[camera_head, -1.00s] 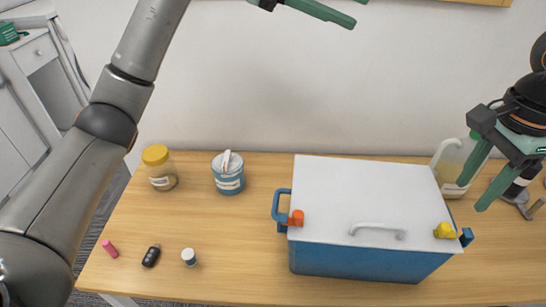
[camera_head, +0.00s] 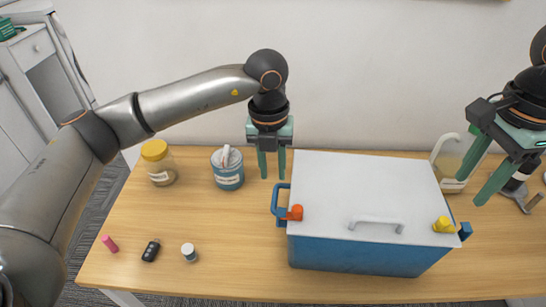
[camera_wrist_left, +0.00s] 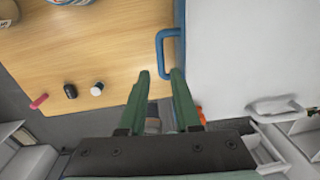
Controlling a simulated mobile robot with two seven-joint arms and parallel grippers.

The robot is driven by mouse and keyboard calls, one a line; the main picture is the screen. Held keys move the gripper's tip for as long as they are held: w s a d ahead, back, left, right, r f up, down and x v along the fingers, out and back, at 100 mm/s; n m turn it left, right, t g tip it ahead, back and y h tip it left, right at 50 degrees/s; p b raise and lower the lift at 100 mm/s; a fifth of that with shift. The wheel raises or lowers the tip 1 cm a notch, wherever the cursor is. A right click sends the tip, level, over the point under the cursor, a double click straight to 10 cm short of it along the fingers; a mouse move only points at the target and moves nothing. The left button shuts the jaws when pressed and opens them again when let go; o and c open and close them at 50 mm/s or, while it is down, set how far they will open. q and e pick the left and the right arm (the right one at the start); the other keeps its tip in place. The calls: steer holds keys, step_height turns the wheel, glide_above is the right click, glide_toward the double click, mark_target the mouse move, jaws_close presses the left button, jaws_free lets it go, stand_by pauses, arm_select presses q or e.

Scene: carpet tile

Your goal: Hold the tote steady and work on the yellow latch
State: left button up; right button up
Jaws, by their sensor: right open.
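The tote (camera_head: 355,257) is a blue box with a white lid (camera_head: 350,185) on the table. The yellow latch (camera_head: 443,225) is at the lid's front right corner; an orange latch (camera_head: 295,213) is at the front left. A blue side handle (camera_head: 281,208) sticks out on the left; part of another (camera_head: 465,231) shows on the right. My left gripper (camera_head: 272,177) is open, pointing down above the left handle, empty. The left wrist view shows the handle (camera_wrist_left: 161,48) just beyond its fingertips (camera_wrist_left: 160,73). My right gripper (camera_head: 468,192) is open and empty, above and behind the yellow latch.
A yellow-lidded jar (camera_head: 160,165) and a blue tin (camera_head: 228,172) stand left of the tote. A pink item (camera_head: 110,243), a black fob (camera_head: 151,250) and a small bottle (camera_head: 189,252) lie front left. A jug (camera_head: 450,160) stands behind the tote's right side.

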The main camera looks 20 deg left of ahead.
mark_target(274, 196)
arm_select(q)
steer(key=f, duration=1)
steer(key=shift+w+d, duration=0.1)
steer(key=shift+d, duration=0.1)
steer(key=shift+r, duration=0.1)
jaws_close()
stand_by(0.9)
